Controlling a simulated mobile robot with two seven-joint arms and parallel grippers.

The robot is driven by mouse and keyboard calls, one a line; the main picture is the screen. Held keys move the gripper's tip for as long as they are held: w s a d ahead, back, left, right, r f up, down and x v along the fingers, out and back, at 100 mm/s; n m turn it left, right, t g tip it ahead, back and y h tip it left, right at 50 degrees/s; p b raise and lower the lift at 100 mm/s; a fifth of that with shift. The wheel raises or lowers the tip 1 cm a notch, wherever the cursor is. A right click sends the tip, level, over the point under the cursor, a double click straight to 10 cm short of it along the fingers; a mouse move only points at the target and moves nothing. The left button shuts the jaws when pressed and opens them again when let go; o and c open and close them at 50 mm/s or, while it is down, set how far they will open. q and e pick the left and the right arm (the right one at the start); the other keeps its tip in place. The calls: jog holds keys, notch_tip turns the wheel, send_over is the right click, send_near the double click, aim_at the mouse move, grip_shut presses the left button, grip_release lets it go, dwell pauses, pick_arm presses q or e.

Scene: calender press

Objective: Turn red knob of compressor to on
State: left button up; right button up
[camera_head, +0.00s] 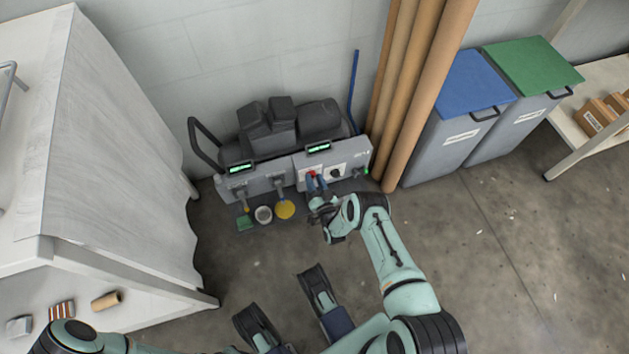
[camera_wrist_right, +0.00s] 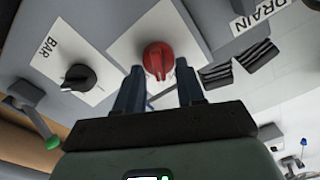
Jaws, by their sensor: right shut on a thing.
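The compressor (camera_head: 296,172) is a grey machine with black tanks by the back wall. Its red knob (camera_head: 312,173) sits on a white plate on the front panel. In the right wrist view the red knob (camera_wrist_right: 158,57) is large, with its ridge pointing down between my fingertips. My right gripper (camera_head: 317,185) is at the panel, shut on the red knob; its two dark fingers (camera_wrist_right: 159,75) stand on either side of the ridge. The right gripper partly hides the panel in the head view.
A black knob (camera_wrist_right: 80,78) marked BAR and a green-tipped lever (camera_wrist_right: 52,142) are beside the red knob. Cardboard tubes (camera_head: 417,90) lean at the right, next to a blue-lidded bin (camera_head: 462,120). A covered table (camera_head: 110,150) stands left. Floor at right is clear.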

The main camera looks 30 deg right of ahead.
jog(key=m, duration=0.4)
jog(key=shift+s+d+f+m, duration=0.1)
jog(key=shift+f+m, duration=0.15)
jog(key=shift+m, duration=0.05)
pick_arm(q)
jog(key=shift+s+f, duration=0.1)
jog(key=shift+s, duration=0.1)
pick_arm(e)
jog(key=shift+f+m, duration=0.1)
jog(key=shift+m, duration=1.8)
jog(key=o, duration=1)
pick_arm(q)
jog(key=w+d+r+t+p, duration=0.1)
jog(key=w+r+t+p, duration=0.2)
jog(key=w, duration=0.5)
notch_tip(320, 180, up, 2)
jog(key=shift+w+r+m+p, duration=0.15)
jog(key=shift+w+m+p, duration=0.15)
jog(key=shift+p, duration=0.3)
pick_arm(e)
jog(key=v, duration=1.3)
jog(key=shift+s, duration=0.25)
